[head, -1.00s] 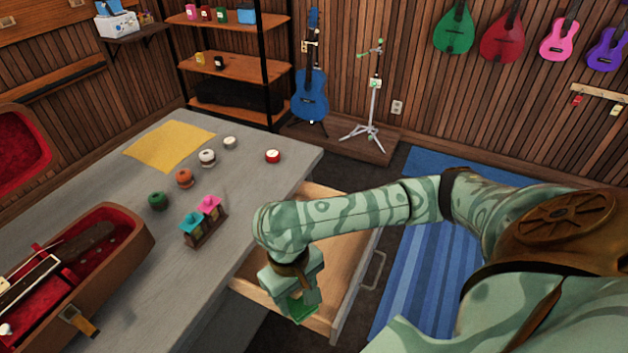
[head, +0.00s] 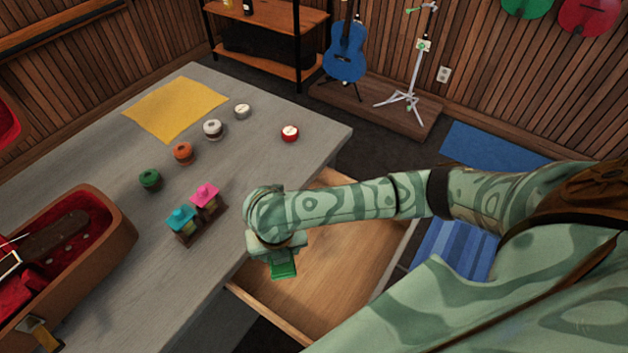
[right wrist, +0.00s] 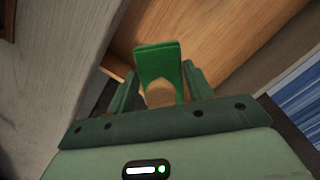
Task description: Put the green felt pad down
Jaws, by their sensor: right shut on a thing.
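The green felt pad (head: 284,269) is in my right gripper (head: 278,255), over the open wooden drawer (head: 345,265) beside the grey worktop. In the right wrist view the pad (right wrist: 157,60) stands out between the two fingers of my right gripper (right wrist: 160,80), with a tan rounded part at its near side. The drawer's bare wooden floor (right wrist: 215,35) shows behind it. I cannot tell the exact height of the pad above the drawer floor. My left gripper is not in view.
The visible drawer floor is clear.

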